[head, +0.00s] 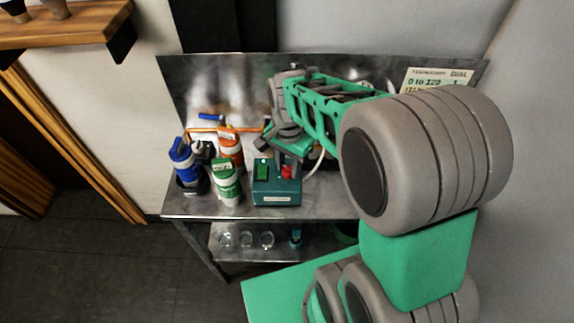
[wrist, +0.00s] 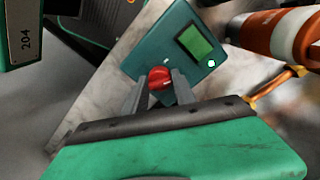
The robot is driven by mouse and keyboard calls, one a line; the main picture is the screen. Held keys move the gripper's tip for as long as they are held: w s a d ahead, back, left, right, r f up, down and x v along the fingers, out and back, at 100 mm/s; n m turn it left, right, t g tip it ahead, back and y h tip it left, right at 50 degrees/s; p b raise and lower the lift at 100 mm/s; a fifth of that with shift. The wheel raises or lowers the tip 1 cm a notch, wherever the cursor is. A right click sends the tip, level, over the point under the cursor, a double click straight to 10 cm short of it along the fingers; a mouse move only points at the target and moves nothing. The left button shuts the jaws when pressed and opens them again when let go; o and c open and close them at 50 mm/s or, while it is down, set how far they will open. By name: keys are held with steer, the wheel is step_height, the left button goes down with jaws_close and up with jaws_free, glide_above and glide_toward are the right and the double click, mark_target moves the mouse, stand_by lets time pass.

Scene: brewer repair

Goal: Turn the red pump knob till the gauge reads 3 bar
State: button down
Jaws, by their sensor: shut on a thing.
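The red pump knob (wrist: 160,78) sits on the teal pump box (wrist: 150,52), and it also shows in the head view (head: 286,172). My gripper (wrist: 159,84) has its two grey fingers around the knob, one on each side, shut on it. In the head view my gripper (head: 287,160) comes down on the box from above. A green display (wrist: 196,43) on the box faces the wrist camera. Its reading is too small to make out, and I cannot tell whether it is the gauge.
Blue (head: 183,155), orange (head: 229,148) and green (head: 227,180) containers stand close left of the box on the metal bench (head: 330,207). Several small clear glasses (head: 246,240) stand on the shelf below. A printed sign (head: 436,80) is at the back right.

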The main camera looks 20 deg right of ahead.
mark_target(288, 167)
steer(key=shift+n, duration=1.2)
steer(key=c, duration=1)
jaws_free()
steer(key=shift+c, duration=0.2)
step_height(288, 167, up, 8)
steer(key=shift+f+b, duration=0.1)
steer(key=shift+b, duration=0.55)
